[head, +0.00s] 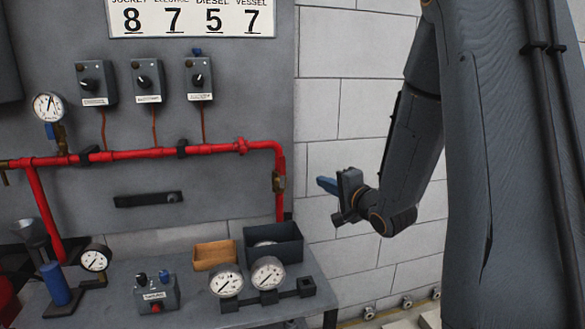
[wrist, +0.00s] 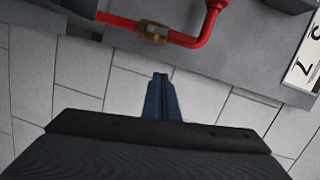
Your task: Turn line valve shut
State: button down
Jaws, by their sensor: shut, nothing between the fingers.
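A brass valve body (head: 279,181) sits on the vertical drop of the red pipe, at the right end of the grey panel in the head view. It also shows at the top of the wrist view (wrist: 152,32). I cannot make out its handle position. My gripper (head: 328,185) has blue fingers and is in front of the white block wall, to the right of the brass valve in the head view. In the wrist view the fingers (wrist: 160,76) are together and empty, pointing towards the pipe and apart from the valve.
The red pipe (head: 130,154) runs along the grey panel (head: 235,100) below several switch boxes. A bench (head: 195,305) below carries gauges, a dark bin (head: 287,252), an orange tray (head: 213,263) and a small control box (head: 156,294). Free room lies before the white wall (head: 340,110).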

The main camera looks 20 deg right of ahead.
aim_at(282, 172)
jog(key=w+a+r+m+t+y+p, duration=0.1)
jog(key=w+a+r+p, duration=0.1)
jog(key=w+a, duration=0.4)
jog(key=shift+d+p+x, duration=0.3)
jog(key=shift+p+x, duration=0.15)
jog(key=shift+x, duration=1.4)
